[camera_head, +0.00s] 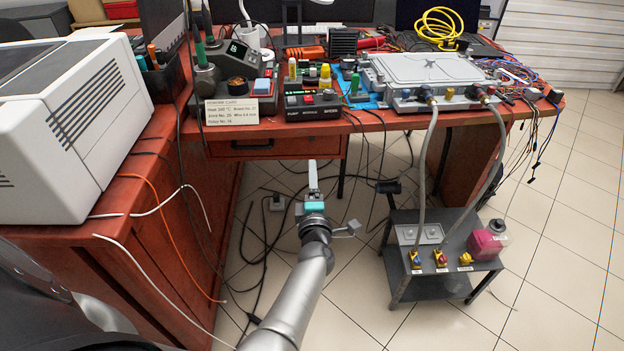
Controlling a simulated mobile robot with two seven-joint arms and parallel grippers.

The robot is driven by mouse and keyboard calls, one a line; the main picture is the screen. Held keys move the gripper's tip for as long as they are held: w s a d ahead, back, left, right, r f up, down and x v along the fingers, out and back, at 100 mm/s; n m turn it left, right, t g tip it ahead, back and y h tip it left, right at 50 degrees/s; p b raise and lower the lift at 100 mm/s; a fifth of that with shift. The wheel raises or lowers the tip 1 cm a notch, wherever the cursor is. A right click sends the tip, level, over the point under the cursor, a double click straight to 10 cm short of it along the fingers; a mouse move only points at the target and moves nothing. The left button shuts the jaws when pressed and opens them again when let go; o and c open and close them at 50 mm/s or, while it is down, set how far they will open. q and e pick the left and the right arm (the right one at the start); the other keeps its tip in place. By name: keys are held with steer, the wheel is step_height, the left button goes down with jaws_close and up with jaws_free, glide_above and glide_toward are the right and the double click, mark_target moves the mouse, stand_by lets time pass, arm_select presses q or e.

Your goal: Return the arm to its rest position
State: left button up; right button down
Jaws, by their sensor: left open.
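My left gripper (316,190) is open and empty. It is in front of the desk, over the tiled floor and left of the small cart, touching nothing that I can see. Two grey coolant hoses run down from the fittings on the front of a flat grey metal unit (428,70) on the desk. The left hose (422,170) and the right hose (487,182) reach the yellow-collared ports (441,258) on the cart. Whether their ends are fully seated is too small to tell. My right gripper is not in view.
The dark cart (482,222) stands on the floor with a pink container (486,244) on it. A red-brown desk (390,119) crosses the back, crowded with devices. A big white box-shaped machine (75,125) stands at left. Loose cables hang and lie near my arm. Floor at right is clear.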

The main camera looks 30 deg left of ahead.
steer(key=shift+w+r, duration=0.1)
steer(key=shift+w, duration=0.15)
arm_select(q)
steer(key=s+d+f+m+g+h+p, duration=0.3)
steer(key=s+d+f+m+h, duration=0.1)
steer(key=s+f+m, duration=0.4)
steer(key=s+d+f+m+g+h+p, duration=0.2)
steer(key=s+d+f+m+h+p, duration=0.25)
steer(key=s+f+m, duration=0.4)
steer(key=s+a+f+m+g+p, duration=0.1)
steer(key=s+f+m+g, duration=0.3)
steer(key=s, duration=0.8)
steer(key=s+a+f+m+g+p, duration=0.2)
steer(key=s+f+m+g, duration=0.2)
steer(key=s, duration=0.9)
steer(key=shift+s+a+f+m, duration=0.25)
steer(key=shift+a+f+m, duration=0.15)
steer(key=shift+f+m, duration=0.65)
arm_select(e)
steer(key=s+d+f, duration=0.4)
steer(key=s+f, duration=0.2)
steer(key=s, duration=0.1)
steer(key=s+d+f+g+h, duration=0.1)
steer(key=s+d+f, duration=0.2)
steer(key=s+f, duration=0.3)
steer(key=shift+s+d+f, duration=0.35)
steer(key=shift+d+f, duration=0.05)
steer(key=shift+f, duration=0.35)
arm_select(q)
steer(key=shift+r, duration=0.1)
